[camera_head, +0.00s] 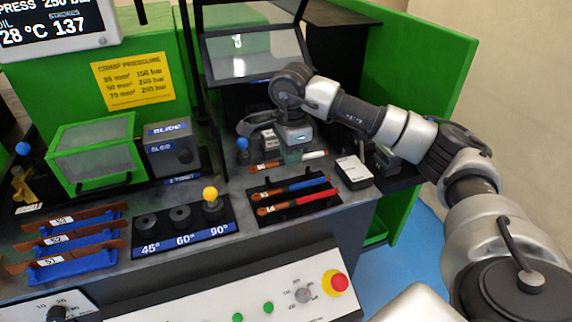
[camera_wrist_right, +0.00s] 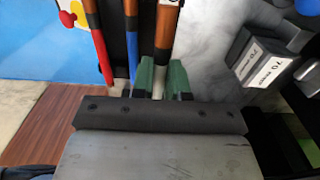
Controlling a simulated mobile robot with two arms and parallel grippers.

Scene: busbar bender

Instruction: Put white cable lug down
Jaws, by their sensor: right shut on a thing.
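The white cable lug (camera_head: 314,155) has a copper-brown labelled end and a white sleeve, and lies roughly level behind the blue and red lugs. My right gripper (camera_head: 292,155) is shut on it, with its green fingertips around its middle. In the right wrist view the lug's brown part (camera_wrist_right: 165,30) runs up from between the green fingers (camera_wrist_right: 162,78). I cannot tell whether the lug touches the surface below. The blue lug (camera_head: 304,186) and the red lug (camera_head: 304,200) rest on a black holder (camera_head: 318,204). My left gripper is not in view.
A white-topped box (camera_head: 354,168) stands right of the lugs. A die rack with a yellow-knobbed piece (camera_head: 211,195) is at the left front. A blue-knobbed tool (camera_head: 242,148) is left of my gripper. A red emergency stop (camera_head: 336,283) is on the front panel.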

